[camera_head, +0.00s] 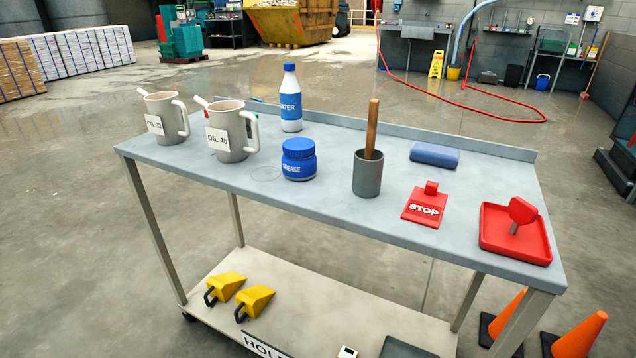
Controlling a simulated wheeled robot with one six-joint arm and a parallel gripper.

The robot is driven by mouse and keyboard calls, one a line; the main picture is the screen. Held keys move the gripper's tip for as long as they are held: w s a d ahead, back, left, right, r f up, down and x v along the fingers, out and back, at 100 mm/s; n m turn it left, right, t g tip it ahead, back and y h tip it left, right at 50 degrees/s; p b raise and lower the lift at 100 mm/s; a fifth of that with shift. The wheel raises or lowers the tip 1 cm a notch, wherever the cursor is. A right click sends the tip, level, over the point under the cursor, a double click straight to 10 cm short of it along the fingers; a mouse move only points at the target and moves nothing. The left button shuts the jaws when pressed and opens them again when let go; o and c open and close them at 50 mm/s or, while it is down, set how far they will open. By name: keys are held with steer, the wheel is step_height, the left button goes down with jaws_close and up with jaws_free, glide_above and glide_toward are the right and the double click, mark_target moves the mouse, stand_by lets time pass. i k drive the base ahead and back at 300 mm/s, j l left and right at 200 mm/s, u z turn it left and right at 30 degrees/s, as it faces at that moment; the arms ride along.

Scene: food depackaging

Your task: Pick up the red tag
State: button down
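A flat red tag (424,213) with white STOP lettering lies on the grey top of the cart, right of centre. A small red block (431,188) stands up at its far edge. To its right is a shallow red tray (498,240). A red paddle-like piece (522,209) on a short grey stem stands in this tray. My gripper is not in view.
Yellow wedges (254,301) lie on the lower shelf.

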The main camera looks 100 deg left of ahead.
mark_target(425, 205)
steer(key=u, duration=0.45)
steer(key=j+u, duration=0.15)
steer(key=u, duration=0.75)
steer(key=j+u, duration=0.1)
steer(key=u, duration=0.35)
steer(key=k+u, duration=0.1)
steer(key=u, duration=0.65)
